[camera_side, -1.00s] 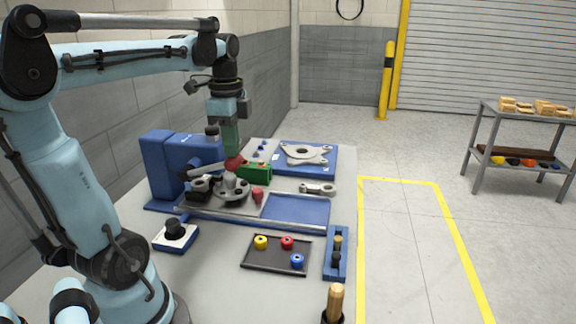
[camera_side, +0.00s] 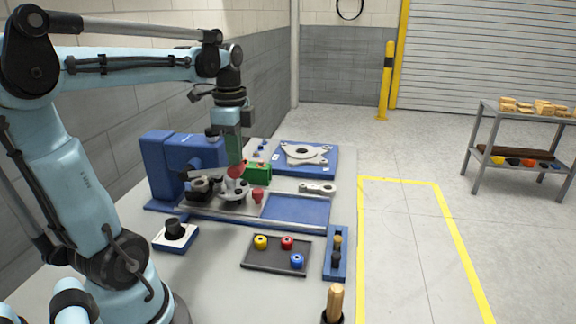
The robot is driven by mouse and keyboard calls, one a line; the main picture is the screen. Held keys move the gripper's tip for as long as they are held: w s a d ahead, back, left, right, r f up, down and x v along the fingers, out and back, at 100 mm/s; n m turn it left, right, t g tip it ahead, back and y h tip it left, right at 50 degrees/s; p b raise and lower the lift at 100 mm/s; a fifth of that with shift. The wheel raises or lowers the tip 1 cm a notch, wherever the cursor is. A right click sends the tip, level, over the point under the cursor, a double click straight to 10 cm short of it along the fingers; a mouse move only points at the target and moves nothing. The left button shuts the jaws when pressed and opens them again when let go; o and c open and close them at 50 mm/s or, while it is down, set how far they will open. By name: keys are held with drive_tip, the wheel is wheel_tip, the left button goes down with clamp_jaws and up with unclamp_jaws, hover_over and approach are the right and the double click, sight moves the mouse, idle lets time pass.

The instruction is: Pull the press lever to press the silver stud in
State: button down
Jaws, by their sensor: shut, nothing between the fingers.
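The blue press (camera_side: 165,165) stands at the left of the bench. Its lever ends in a red knob (camera_side: 238,171) and reaches right over the round grey fixture (camera_side: 234,192). My gripper (camera_side: 234,158) points down with its fingertips at the top of the red knob; it is shut with nothing held between the fingers. Whether the fingertips touch the knob is hard to tell from this side. The silver stud is too small to make out clearly among the grey parts under the lever.
A green block (camera_side: 258,174) sits close behind the knob, with a red part (camera_side: 258,195) near it. A blue fixture plate (camera_side: 322,150) lies at the back. A dark tray (camera_side: 262,262) with coloured rings and a black knob box (camera_side: 175,232) are in front.

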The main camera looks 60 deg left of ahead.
sight(236, 172)
drive_tip(key=shift+f, duration=0.6)
drive_tip(key=shift+w+f, duration=0.1)
drive_tip(key=shift+f, duration=1.3)
idle(0.4)
drive_tip(key=shift+f, duration=0.65)
idle(0.4)
drive_tip(key=shift+r, duration=0.1)
